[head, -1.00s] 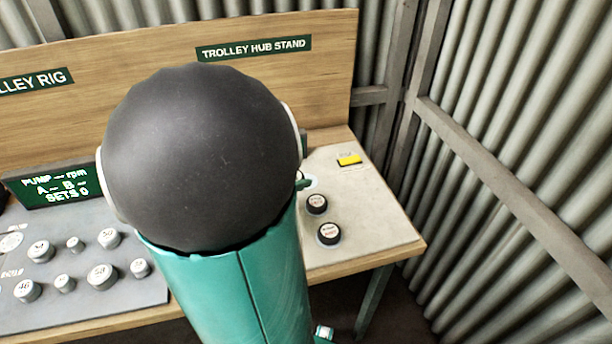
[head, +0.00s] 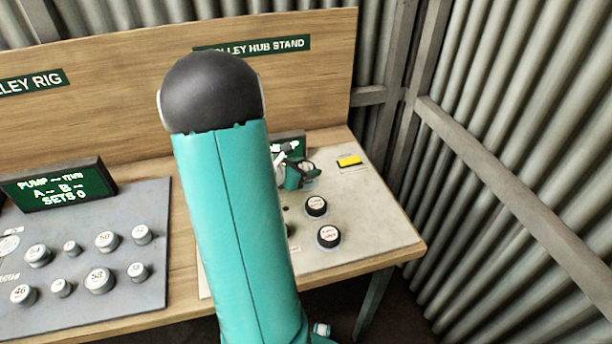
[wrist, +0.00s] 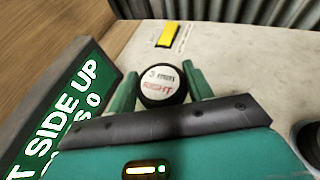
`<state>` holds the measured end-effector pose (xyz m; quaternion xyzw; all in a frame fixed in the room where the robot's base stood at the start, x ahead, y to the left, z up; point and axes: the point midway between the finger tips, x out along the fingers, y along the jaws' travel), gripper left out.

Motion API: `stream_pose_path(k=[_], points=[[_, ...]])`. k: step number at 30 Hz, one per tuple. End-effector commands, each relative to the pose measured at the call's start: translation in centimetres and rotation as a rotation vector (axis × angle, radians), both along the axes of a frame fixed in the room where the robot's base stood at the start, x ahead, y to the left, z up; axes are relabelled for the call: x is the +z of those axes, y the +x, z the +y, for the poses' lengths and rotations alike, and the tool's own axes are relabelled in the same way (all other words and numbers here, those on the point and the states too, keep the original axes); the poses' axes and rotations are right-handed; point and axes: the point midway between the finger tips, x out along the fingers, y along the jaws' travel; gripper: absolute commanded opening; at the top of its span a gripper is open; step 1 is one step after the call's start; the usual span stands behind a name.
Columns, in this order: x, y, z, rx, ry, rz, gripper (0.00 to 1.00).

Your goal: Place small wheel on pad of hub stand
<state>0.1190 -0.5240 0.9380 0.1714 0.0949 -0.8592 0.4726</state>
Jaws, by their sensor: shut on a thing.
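My gripper (head: 297,174) is over the back of the pale hub stand panel (head: 375,205). In the wrist view, its two green fingers (wrist: 160,88) stand on either side of a dark round wheel with a white top (wrist: 162,80) and are shut on it. Red lettering on that top reads RIGHT; the smaller line above is hard to read. The wheel's top faces the camera. Its underside is hidden, so I cannot tell whether it touches the panel. The pad is not clearly visible.
Two black-sided wheels (head: 316,206) (head: 328,236) stand in front of my gripper. A yellow block (head: 349,161) lies behind right. A green display (wrist: 62,115) stands close at left in the wrist view. The pulley rig panel (head: 140,205) holds several pale cylinders.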

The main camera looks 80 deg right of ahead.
Motion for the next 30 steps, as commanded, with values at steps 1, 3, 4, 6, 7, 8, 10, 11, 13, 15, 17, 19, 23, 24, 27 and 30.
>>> stream_pose_path(k=[1,3,4,6,7,8,10,11,13,15,17,19,23,24,27,30], points=[[-0.5,0.0,-0.5,0.0,0.001,0.002,0.28],[-0.9,0.1,-0.8,0.001,-0.001,0.001,0.28],[-1.0,0.1,-1.0,0.001,-0.001,0.0,0.28],[-1.3,0.1,-1.3,0.0,-0.001,0.001,0.28],[-1.6,0.1,-1.4,0.0,0.0,0.0,0.28],[-1.9,0.1,-1.6,-0.001,0.002,0.001,0.28],[-3.0,0.1,-1.5,0.001,0.003,0.003,0.28],[-3.5,0.1,-1.5,0.0,0.003,0.003,0.28],[-4.4,0.1,-1.5,0.0,0.003,0.002,0.28],[-4.7,0.1,-1.5,0.001,-0.001,0.001,0.28],[-4.6,0.2,-1.5,0.002,-0.001,0.0,0.28],[-4.6,0.2,-1.5,0.002,-0.002,0.0,0.28],[-4.7,0.2,-1.5,0.002,-0.001,0.0,0.28],[-4.9,0.2,-1.5,0.002,-0.001,0.001,0.28],[-4.9,0.1,-1.5,0.001,-0.001,0.0,0.62],[-4.9,0.1,-1.5,0.001,-0.001,0.0,0.72]])
